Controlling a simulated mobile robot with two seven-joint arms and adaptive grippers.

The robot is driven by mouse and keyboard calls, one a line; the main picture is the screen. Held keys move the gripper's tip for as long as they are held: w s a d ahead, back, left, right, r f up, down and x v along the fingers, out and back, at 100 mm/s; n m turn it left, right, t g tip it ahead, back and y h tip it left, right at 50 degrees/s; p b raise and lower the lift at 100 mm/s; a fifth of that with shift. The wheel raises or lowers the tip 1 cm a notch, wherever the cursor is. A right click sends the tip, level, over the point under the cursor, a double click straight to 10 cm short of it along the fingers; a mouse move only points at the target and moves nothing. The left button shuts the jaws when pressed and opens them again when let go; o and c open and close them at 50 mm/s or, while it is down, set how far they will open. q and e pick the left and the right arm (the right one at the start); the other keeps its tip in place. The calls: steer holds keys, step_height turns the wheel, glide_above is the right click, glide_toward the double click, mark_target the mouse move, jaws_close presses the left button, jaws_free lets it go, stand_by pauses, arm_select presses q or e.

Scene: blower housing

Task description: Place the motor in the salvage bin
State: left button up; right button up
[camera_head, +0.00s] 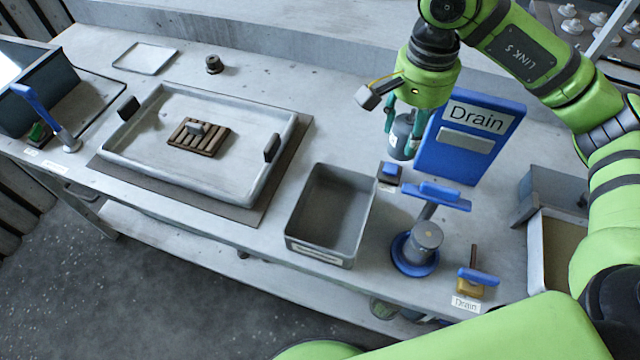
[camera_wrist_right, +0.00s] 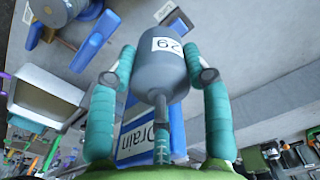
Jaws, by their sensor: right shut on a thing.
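The motor (camera_head: 401,141) is a grey cylinder with a thin shaft. It also shows in the wrist view (camera_wrist_right: 157,70) with a white label that looks like "62". My right gripper (camera_head: 404,122) is shut on it, with teal fingers on either side, in front of the blue "Drain" panel. The motor hangs behind and to the right of an open grey bin (camera_head: 354,253). The bin looks empty, and the label on its front is too small to read, so I cannot tell if it is the salvage bin. My left gripper is not in view.
The blue Drain panel (camera_head: 465,165) stands close beside the motor. A blue-handled fixture (camera_head: 425,236) and a small block with a blue top (camera_head: 389,173) stand right of the bin. A large grey tray (camera_head: 170,187) with a brown slatted piece (camera_head: 190,145) lies left.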

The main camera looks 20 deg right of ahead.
steer(key=a+f+p, duration=0.2)
steer(key=a+f, duration=0.1)
steer(key=a, duration=0.1)
steer(key=s+a+f+p, duration=0.1)
steer(key=a+f+p, duration=0.1)
steer(key=a+f, duration=0.1)
steer(key=a+f+p, duration=0.3)
steer(key=a+f, duration=0.1)
steer(key=f, duration=0.1)
steer(key=shift+s+a+f, duration=0.15)
steer(key=shift+s+a, duration=0.15)
steer(key=shift+s, duration=0.05)
steer(key=shift+f, duration=0.45)
steer(key=o, duration=1.5)
steer(key=shift+c, duration=0.2)
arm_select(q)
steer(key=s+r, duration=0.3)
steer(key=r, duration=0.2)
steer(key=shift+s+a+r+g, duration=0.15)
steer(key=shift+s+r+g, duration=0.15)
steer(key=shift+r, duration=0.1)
